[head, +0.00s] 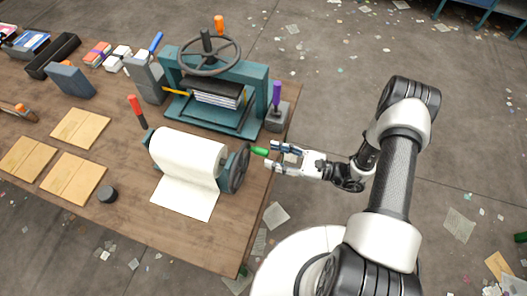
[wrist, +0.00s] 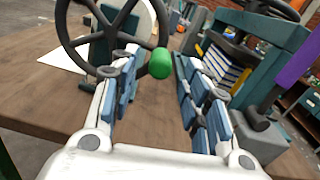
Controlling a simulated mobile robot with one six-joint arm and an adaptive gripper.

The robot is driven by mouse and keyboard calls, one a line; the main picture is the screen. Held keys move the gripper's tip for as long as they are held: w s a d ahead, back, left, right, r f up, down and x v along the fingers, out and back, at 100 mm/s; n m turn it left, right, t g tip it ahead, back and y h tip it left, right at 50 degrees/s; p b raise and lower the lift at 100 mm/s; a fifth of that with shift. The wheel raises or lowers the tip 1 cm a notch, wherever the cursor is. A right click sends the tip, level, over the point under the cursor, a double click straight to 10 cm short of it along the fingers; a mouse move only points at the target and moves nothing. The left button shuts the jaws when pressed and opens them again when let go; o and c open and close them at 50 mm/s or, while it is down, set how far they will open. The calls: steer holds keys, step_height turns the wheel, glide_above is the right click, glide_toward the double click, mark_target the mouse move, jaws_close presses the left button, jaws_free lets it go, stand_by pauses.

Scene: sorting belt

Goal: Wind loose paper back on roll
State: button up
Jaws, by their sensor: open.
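A white paper roll (head: 188,148) lies in a low teal stand near the table's front right edge. Its loose sheet (head: 187,197) hangs down the front and lies flat on the wood. A dark spoked handwheel (head: 239,168) is on the roll's right end, with a green knob (head: 259,151) sticking out to the right. My gripper (head: 272,156) is open just right of the knob. In the wrist view the green knob (wrist: 160,63) is near the fingertips, between them and toward the left finger; contact is unclear. The wheel (wrist: 104,30) shows beyond it.
A teal press (head: 213,88) with its own wheel stands behind the roll. A grey block with a purple handle (head: 277,105) stands at its right. Wooden boards (head: 73,177) and a black puck (head: 107,194) lie left. A red-handled tool (head: 137,110) stands behind the roll.

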mark_target(264, 153)
steer(key=shift+x, duration=2.2)
steer(key=shift+c, duration=0.2)
jaws_close()
